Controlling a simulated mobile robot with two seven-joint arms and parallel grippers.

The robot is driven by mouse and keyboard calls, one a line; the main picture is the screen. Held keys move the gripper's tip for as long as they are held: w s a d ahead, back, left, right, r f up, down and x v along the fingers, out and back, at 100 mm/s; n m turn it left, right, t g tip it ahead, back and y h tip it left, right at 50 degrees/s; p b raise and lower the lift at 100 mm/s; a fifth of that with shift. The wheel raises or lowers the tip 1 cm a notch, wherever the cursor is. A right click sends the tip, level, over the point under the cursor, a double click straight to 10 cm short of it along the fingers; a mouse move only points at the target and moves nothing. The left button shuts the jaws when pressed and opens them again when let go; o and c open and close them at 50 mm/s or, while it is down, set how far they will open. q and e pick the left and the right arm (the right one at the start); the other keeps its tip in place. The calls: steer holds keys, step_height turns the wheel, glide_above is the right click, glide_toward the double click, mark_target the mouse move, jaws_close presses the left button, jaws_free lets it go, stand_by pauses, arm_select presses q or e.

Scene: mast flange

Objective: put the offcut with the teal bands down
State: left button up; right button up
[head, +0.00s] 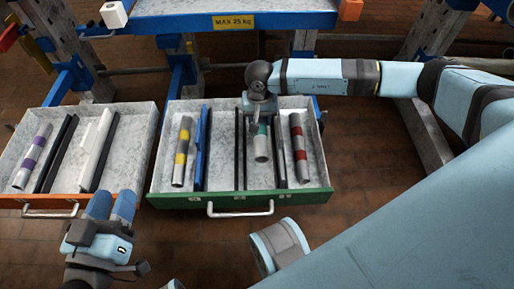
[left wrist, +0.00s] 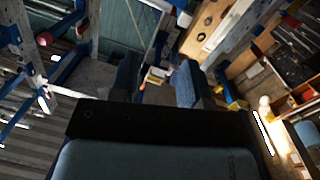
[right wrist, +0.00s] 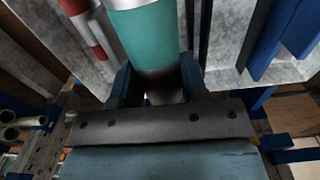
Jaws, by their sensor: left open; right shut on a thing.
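The offcut with the teal bands (head: 261,147), a grey tube, is over the right part of the green-fronted drawer (head: 240,201), between black dividers. My right gripper (head: 261,119) is shut on its far end. In the right wrist view the offcut's teal band (right wrist: 145,35) shows, with its end between my fingers. I cannot tell whether the offcut touches the drawer floor. My left gripper (head: 112,204) is open and empty, in front of and between the two drawers. In the left wrist view its fingers (left wrist: 158,85) have nothing between them.
A red-banded offcut (head: 299,149) lies right of the teal one. A yellow-banded offcut (head: 182,152) and a blue bar (head: 201,150) lie at the left. The orange-fronted drawer (head: 50,205) holds a purple-banded offcut (head: 32,157). Bare floor shows in the green-fronted drawer's middle-left compartment (head: 221,150).

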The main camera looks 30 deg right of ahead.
step_height(320, 180, down, 10)
steer(key=b, duration=0.3)
steer(key=shift+f, duration=0.55)
step_height(320, 180, down, 4)
steer(key=shift+r+b, duration=0.15)
steer(key=shift+b, duration=0.95)
steer(key=shift+f, duration=0.2)
steer(key=shift+r, duration=0.1)
steer(key=shift+f, duration=0.2)
steer(key=o, duration=0.7)
arm_select(q)
steer(key=w+m, duration=0.1)
steer(key=w+a+f+m, duration=0.1)
steer(key=m, duration=0.1)
steer(key=shift+w+f+t+h, duration=0.1)
steer(key=shift+f+t+h, duration=0.2)
steer(key=shift+h, duration=0.1)
arm_select(e)
steer(key=shift+o, duration=0.2)
